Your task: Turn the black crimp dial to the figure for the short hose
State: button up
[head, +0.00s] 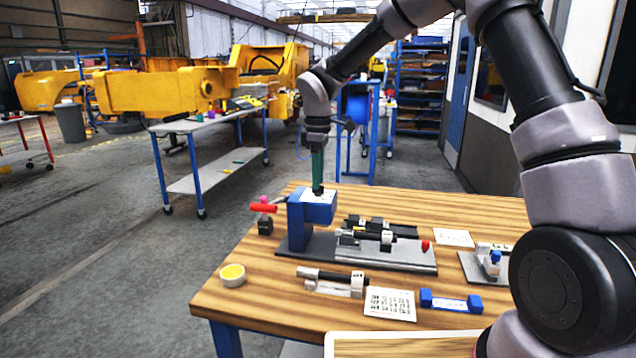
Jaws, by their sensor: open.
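A blue crimping press (300,222) stands at the left end of a grey base plate (405,262) on the wooden bench. A pale marked plate (328,196) lies on top of its head. My gripper (318,190) points straight down with its tips at this plate. The black dial cannot be told apart from the dark fingertips, which cover the plate's middle. The gripper is open; whether it touches the dial is unclear. One black hose (325,274) with a pale end rests in a holder at the front. Other black hose pieces (368,236) lie behind.
A printed chart card (390,303) lies at the front, beside a blue-ended block (450,301). A yellow-filled cup (232,275) stands at left, a red-handled tool (264,208) left of the press. A small grey fixture (487,264) and a white card (453,237) are at right.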

jog(key=shift+f, duration=0.85)
grip_shut()
jog(key=shift+m, duration=0.4)
jog(key=m, duration=0.4)
jog(key=shift+m, duration=2)
